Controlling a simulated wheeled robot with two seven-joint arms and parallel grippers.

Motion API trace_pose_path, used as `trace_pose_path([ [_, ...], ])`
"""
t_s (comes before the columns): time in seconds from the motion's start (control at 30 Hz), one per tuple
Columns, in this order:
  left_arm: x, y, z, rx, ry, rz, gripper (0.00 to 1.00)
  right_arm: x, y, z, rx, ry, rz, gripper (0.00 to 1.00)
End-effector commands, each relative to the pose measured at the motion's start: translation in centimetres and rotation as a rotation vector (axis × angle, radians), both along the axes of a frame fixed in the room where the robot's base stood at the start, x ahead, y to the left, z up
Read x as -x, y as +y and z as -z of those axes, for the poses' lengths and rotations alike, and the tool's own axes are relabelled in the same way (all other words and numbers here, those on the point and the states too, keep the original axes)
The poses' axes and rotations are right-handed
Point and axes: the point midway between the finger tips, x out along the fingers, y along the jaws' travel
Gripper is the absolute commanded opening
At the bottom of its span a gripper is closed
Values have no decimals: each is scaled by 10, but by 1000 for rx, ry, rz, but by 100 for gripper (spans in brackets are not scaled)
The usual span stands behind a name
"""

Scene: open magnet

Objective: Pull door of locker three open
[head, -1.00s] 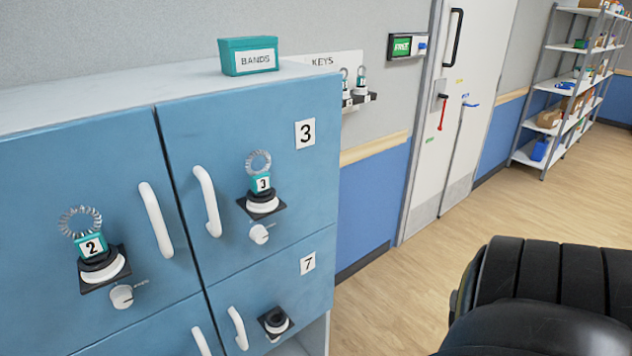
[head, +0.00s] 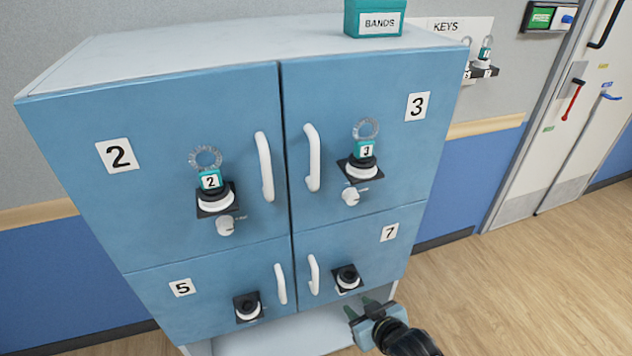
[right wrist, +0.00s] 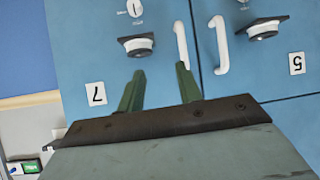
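The door of locker three (head: 400,110) is blue, marked with a black 3 on a white label, and looks shut. Its white vertical handle (head: 312,158) is on its left edge. A teal tag with a clear coil ring (head: 366,140) sits on a black and white knob on this door, above a small white dial (head: 354,195). My right gripper (head: 366,306) is low in front of locker seven, below and right of handle three, apart from it. Its two green fingers stand apart and empty in the right wrist view (right wrist: 160,90). My left gripper is not in view.
Locker two (head: 180,130) is left of locker three; lockers five (head: 205,290) and seven (head: 365,240) are below, each with a white handle. A teal BANDS box (head: 375,18) stands on top. Open floor (head: 500,290) lies to the right.

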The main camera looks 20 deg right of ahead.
Motion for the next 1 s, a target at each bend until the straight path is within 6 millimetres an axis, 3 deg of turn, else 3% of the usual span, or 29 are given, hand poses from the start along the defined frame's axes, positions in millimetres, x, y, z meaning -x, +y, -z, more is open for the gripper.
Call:
trace_pose_path([
  [0.03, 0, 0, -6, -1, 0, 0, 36, -15, 5, -51, -16, -86, -9, 35],
  [0.2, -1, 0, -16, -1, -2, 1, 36, -30, 20, -192, -76, -321, -38, 35],
  [0.3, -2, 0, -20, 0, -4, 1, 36, -24, 27, -257, -106, -428, -56, 35],
  [0.4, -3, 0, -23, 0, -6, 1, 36, -15, 32, -301, -128, -502, -70, 35],
  [0.5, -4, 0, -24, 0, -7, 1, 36, -9, 34, -326, -141, -544, -79, 35],
  [0.67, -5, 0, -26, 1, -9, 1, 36, -13, 37, -337, -147, -565, -82, 35],
  [1.0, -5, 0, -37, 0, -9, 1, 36, -74, 51, -338, -148, -565, -83, 35],
])
